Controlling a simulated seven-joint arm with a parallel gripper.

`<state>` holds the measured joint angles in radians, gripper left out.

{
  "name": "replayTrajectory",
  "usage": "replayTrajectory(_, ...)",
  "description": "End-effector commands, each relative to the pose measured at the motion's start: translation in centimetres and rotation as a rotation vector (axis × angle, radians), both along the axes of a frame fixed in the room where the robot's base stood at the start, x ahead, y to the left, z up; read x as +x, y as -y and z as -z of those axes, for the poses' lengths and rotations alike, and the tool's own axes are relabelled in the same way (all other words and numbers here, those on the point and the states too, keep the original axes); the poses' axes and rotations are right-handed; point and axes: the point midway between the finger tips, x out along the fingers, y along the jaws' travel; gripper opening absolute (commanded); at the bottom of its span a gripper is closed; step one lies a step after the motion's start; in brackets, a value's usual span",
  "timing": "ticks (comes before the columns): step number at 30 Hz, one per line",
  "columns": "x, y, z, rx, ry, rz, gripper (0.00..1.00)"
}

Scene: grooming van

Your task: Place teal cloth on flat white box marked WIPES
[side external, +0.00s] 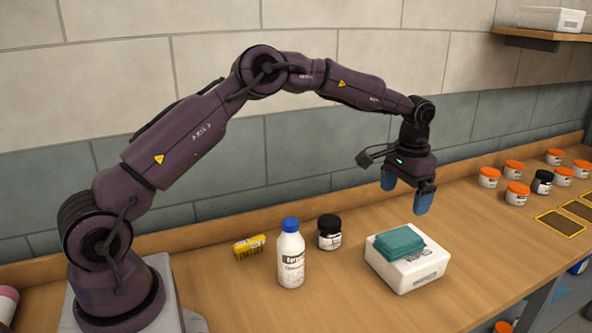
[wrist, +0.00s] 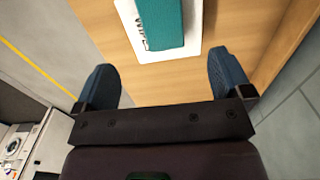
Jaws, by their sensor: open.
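The folded teal cloth (side external: 399,242) lies on top of the flat white box (side external: 408,273) on the wooden bench. In the wrist view the teal cloth (wrist: 168,22) covers much of the white box (wrist: 194,45), and part of the word WIPES shows beside it. My gripper (side external: 405,196) is above and behind the box in the side view, clear of the cloth. Its two blue fingers are apart with nothing between them, as the wrist view of my gripper (wrist: 165,85) also shows.
A white bottle with a blue cap (side external: 291,255), a black jar (side external: 329,232) and a yellow pack (side external: 249,247) stand left of the box. Several orange-lidded jars (side external: 517,194) and a black jar (side external: 542,182) stand at the right near yellow-edged dark mats (side external: 561,223).

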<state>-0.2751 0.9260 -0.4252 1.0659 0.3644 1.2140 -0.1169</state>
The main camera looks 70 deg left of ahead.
Motion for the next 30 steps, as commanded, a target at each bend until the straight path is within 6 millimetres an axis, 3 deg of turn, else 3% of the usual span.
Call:
replayTrajectory(5,-2.3,1.5,-5.2,0.046,0.055,0.047,0.97)
replayTrajectory(9,-6.5,2.7,-10.4,0.094,0.116,0.081,0.97)
replayTrajectory(15,-14.2,3.5,-15.8,0.131,0.214,0.086,0.97)
replayTrajectory(22,-24.1,3.4,-18.1,0.112,0.339,0.049,0.97)
replayTrajectory(27,-30.1,3.3,-17.1,0.058,0.424,0.018,0.97)
replayTrajectory(30,-32.4,3.3,-16.2,0.026,0.459,0.006,0.97)
